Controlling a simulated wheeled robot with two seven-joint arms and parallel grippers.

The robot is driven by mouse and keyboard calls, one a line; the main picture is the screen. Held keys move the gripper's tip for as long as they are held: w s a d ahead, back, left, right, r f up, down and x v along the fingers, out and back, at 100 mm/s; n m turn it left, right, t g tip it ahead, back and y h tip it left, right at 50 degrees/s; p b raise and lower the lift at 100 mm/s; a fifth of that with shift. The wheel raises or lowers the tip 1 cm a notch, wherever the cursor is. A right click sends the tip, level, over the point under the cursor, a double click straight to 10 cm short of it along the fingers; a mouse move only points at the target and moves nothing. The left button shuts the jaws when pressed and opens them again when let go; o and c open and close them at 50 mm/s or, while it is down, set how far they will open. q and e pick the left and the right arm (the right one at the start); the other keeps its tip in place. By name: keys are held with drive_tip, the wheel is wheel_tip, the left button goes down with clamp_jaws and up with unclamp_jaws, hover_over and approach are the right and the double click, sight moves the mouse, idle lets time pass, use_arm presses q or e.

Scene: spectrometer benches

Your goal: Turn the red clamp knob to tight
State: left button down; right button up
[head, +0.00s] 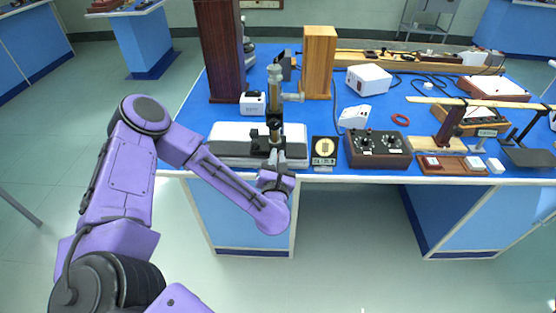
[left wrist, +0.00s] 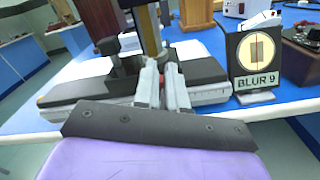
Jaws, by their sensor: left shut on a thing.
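A brass-tubed instrument (head: 274,92) stands upright on a black mount above a long pale and dark base (head: 225,147), at the table's front edge. My left gripper (head: 275,168) is at the front of this mount. In the left wrist view its two grey fingers (left wrist: 163,85) are close together, pointing at the mount, shut on a small part there. A black display (left wrist: 257,50) with a round pale picture and the words "BLUR 9" stands just right of the gripper. My right gripper is out of view.
A dark control box (head: 378,150) with knobs stands right of the display. A tall dark wood block (head: 219,50) and a lighter wood block (head: 319,60) stand behind. Blue table surface (head: 195,110) is clear at the left.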

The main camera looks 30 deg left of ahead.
use_arm(q)
drive_tip(key=shift+w+d+f+m+b, duration=0.1)
drive_tip(key=shift+f+m+b, duration=0.25)
drive_tip(key=shift+m, duration=1.9)
drive_tip(key=shift+w+d+f+m+b, duration=0.15)
drive_tip(key=shift+f+m+b, duration=0.2)
drive_tip(key=shift+m, duration=1.85)
drive_tip(key=shift+w+d+f+m+b, duration=0.15)
drive_tip(key=shift+f+m, duration=0.25)
drive_tip(key=shift+m, duration=1.85)
drive_tip(key=shift+a, duration=0.1)
drive_tip(key=shift+r, duration=0.1)
drive_tip(key=c, duration=1.1)
unclamp_jaws()
drive_tip(key=shift+o, duration=0.2)
drive_tip(key=shift+a, duration=0.1)
